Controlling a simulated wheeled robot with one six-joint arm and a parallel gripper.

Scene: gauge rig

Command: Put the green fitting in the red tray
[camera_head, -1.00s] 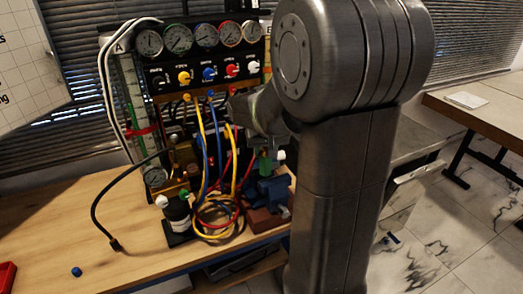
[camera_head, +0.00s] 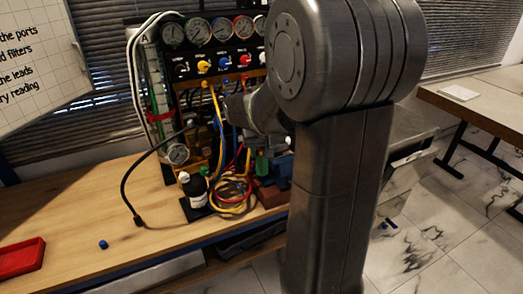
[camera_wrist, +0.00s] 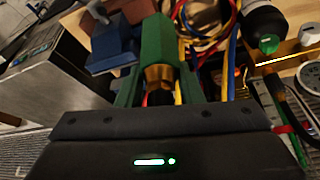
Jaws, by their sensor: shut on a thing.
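The green fitting (camera_wrist: 155,42) shows in the wrist view with a brass collar (camera_wrist: 159,75) at its near end. My gripper (camera_wrist: 158,88) is shut on it, with a finger on each side. In the head view the green fitting (camera_head: 262,163) is a small green shape below my wrist, in front of the gauge rig, and my gripper (camera_head: 273,148) is partly hidden by my arm. The red tray (camera_head: 22,257) lies on the wooden bench at the far left, cut by the picture edge. No contents show in its visible part.
A black bottle (camera_head: 195,190) and coiled coloured leads (camera_head: 232,192) stand left of the fitting. A black cable (camera_head: 124,190) arches over the bench to their left. A small blue cap (camera_head: 103,244) lies near the tray. Bare bench (camera_head: 80,205) lies behind it.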

